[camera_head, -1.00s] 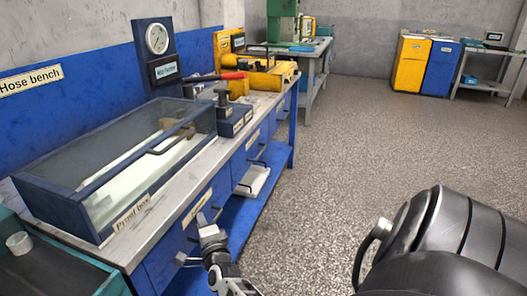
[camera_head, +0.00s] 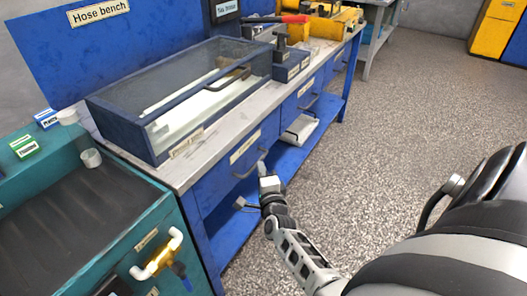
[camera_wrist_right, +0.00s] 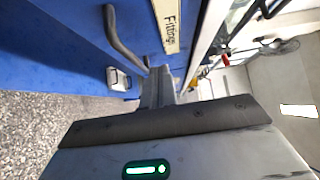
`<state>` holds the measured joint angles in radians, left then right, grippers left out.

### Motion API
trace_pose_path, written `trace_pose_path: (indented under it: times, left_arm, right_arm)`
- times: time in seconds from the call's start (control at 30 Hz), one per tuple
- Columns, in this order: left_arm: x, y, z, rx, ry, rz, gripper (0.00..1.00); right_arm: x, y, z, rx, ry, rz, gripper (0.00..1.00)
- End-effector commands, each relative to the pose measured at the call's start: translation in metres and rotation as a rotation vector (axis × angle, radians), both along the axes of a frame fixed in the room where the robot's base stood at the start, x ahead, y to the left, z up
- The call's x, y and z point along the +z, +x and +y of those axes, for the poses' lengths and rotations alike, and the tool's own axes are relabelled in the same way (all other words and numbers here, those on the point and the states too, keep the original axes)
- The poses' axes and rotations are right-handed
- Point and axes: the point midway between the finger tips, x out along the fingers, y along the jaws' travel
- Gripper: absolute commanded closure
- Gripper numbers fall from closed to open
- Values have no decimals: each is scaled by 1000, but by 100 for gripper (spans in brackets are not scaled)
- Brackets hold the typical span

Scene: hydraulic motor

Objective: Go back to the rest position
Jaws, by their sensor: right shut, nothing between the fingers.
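My right gripper (camera_head: 268,184) is in front of the blue hose bench (camera_head: 237,187), close to a drawer handle (camera_head: 252,171). It is shut and holds nothing. In the right wrist view the closed fingers (camera_wrist_right: 158,88) point toward the bench, beside a drawer labelled "Fittings" and its grey handle (camera_wrist_right: 123,42). I cannot tell whether the gripper touches the bench. My left gripper is not in view.
A glass-topped proof box (camera_head: 190,95) stands on the bench. A teal cabinet (camera_head: 160,205) with a dark top tray and a brass-coloured fitting (camera_head: 158,256) is at the left. Speckled floor (camera_head: 380,150) is open at the right.

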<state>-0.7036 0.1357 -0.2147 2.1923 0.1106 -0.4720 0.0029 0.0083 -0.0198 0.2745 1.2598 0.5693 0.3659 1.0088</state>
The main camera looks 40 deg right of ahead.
Motion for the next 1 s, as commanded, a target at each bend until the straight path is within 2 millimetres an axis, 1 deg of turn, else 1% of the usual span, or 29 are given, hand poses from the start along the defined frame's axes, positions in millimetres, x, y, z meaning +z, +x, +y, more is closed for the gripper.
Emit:
trace_pose_path:
  times: [0.03,0.1,0.2,0.33,0.5,0.7,0.77,0.83,0.87,0.97,1.0]
  left_arm:
    - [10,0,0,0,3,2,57]
    - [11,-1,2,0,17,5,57]
    - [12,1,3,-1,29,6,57]
    - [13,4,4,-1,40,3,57]
    - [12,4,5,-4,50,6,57]
    - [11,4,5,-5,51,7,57]
    - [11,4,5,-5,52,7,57]
    - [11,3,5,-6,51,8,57]
    - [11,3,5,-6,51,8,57]
    - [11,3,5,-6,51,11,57]
    - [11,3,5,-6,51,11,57]
  right_arm:
    - [5,-12,8,3,3,4,100]
    - [5,-26,14,1,3,3,100]
    - [3,-44,23,1,3,3,100]
    - [2,-60,30,-1,1,0,100]
    - [1,-70,35,-1,1,0,100]
    - [1,-71,36,-1,0,0,100]
    - [1,-71,39,16,-19,13,100]
    - [5,-71,51,81,-94,67,100]
    - [6,-72,61,129,-150,106,100]
    - [12,-84,108,351,-427,274,100]
    - [14,-94,130,455,-561,343,100]
